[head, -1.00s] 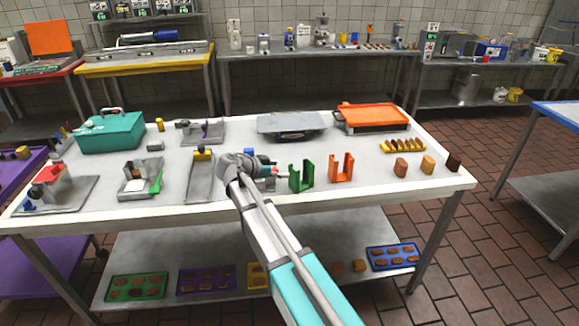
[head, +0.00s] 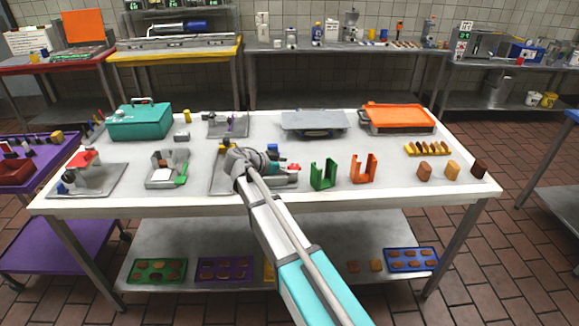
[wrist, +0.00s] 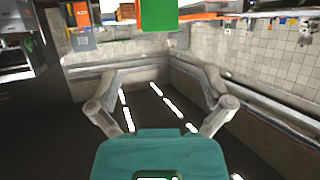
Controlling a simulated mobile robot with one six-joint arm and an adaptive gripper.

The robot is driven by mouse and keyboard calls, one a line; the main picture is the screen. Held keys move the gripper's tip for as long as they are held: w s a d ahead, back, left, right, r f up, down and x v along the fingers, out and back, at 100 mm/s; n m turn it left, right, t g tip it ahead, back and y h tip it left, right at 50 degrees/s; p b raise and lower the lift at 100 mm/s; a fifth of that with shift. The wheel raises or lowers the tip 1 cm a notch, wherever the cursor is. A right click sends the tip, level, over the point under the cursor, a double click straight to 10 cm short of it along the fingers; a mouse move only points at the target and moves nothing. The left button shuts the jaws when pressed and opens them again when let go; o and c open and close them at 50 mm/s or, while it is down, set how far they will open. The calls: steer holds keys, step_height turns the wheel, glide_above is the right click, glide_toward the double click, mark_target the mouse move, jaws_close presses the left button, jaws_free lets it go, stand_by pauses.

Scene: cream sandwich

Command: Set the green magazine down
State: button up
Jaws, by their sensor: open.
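The green magazine (head: 323,175) is a U-shaped open holder standing upright near the front edge of the white table (head: 400,190). In the wrist view its green face (wrist: 158,15) shows at the top edge, beyond the fingertips. My gripper (head: 292,174) is just left of the magazine in the head view, low over the table. In the wrist view my gripper (wrist: 162,85) has its two fingers spread wide with nothing between them. The magazine appears apart from the fingers.
An orange magazine (head: 363,169) stands just right of the green one. Several brown and tan pieces (head: 452,170) stand at the right front. A metal device partly hidden by my arm (head: 222,180) lies left. The table between the magazines and the grey plate (head: 315,121) is clear.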

steer(key=s+d+f+n+g+y, duration=0.1)
steer(key=s+d+f+n+y, duration=0.2)
steer(key=s, duration=0.5)
steer(key=s+d+f+n+g+y, duration=0.2)
steer(key=s+d+f+n+y, duration=0.2)
steer(key=s, duration=0.4)
steer(key=s+d+f+n+g+y, duration=0.2)
steer(key=s+d+f+n+y, duration=0.2)
steer(key=s, duration=0.4)
steer(key=shift+d+f+n+y, duration=0.25)
steer(key=shift+d+n+y, duration=0.45)
steer(key=shift+n, duration=0.5)
